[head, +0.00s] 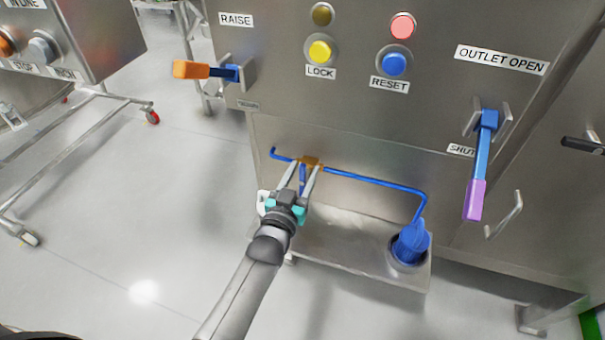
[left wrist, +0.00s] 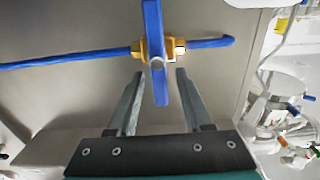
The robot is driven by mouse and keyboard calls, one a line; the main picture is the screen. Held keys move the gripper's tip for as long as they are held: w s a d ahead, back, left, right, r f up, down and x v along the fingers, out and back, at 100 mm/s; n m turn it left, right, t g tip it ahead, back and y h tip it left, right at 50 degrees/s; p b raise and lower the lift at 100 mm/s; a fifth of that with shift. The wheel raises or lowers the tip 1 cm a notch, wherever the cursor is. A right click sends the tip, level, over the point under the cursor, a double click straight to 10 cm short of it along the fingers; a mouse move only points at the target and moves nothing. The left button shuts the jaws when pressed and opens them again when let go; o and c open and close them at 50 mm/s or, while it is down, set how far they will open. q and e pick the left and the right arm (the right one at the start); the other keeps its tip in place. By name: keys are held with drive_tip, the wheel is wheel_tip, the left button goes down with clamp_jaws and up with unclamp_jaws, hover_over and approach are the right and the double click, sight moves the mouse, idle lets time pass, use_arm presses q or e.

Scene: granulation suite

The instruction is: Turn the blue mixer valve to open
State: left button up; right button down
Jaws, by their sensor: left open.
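The blue mixer valve has a brass body (head: 312,162) on a thin blue pipe (head: 375,181), low on the front of the steel cabinet. In the left wrist view, its flat blue handle (left wrist: 153,22) crosses the brass body (left wrist: 140,49) and stands roughly square to the pipe (left wrist: 70,61). My left gripper (head: 307,170) is at the valve, partly covering the handle in the head view. Its fingers (left wrist: 160,75) are open, one on each side of the handle's near end, with visible gaps. My right gripper is not in view.
Above are an orange-gripped lever (head: 192,70), yellow LOCK (head: 320,51) and blue RESET (head: 395,65) buttons, and a purple-gripped outlet lever (head: 475,199). A steel shelf (head: 345,232) and blue pipe fitting (head: 411,242) sit below right.

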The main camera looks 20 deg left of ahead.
use_arm(q)
drive_tip(key=shift+w, duration=0.1)
clamp_jaws()
idle(0.4)
